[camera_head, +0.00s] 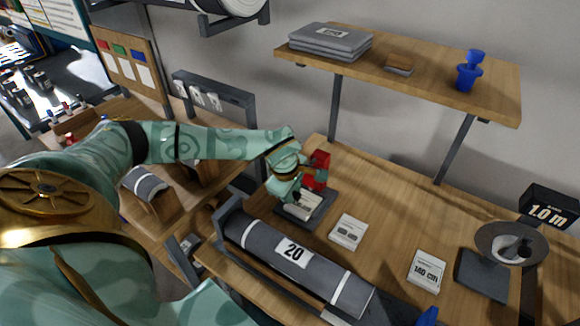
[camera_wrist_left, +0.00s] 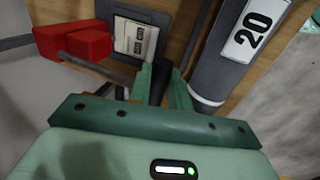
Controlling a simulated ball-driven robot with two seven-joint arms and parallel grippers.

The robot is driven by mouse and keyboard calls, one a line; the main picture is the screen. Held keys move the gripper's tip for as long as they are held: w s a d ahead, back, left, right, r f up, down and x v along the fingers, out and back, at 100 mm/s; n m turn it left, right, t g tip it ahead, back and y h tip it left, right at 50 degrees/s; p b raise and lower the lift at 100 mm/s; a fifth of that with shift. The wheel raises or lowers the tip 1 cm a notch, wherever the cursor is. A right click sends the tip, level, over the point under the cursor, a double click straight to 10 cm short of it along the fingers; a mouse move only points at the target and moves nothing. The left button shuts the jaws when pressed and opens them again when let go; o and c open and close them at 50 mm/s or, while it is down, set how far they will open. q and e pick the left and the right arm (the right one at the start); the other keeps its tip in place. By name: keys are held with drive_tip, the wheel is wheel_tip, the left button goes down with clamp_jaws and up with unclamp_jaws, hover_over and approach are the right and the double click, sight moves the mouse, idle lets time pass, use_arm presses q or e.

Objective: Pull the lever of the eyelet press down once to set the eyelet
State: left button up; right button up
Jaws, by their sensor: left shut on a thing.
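The red eyelet press (camera_head: 319,168) stands on a dark base at the back of the workbench; its red body (camera_wrist_left: 75,42) is at the upper left of the left wrist view. A white piece with small printed marks (camera_wrist_left: 136,40) lies on the base. My left gripper (camera_head: 290,190) is at the press, in front of its red body and above the base. In the left wrist view, its green fingers (camera_wrist_left: 163,85) are shut on the dark grip of the lever (camera_wrist_left: 158,80). A grey bar runs from the red body towards the fingers. My right gripper is not in view.
A grey roll (camera_head: 318,268) labelled 20 lies in a cradle along the bench's front edge, close beside the press. Two white cards (camera_head: 347,232) lie to the right. A shelf (camera_head: 440,82) hangs above the bench. A dish on a dark stand (camera_head: 510,243) is at the far right.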

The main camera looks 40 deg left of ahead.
use_arm(q)
drive_tip(key=shift+s+f+b, duration=0.1)
drive_tip(key=shift+f+b, duration=0.2)
drive_tip(key=shift+f, duration=0.55)
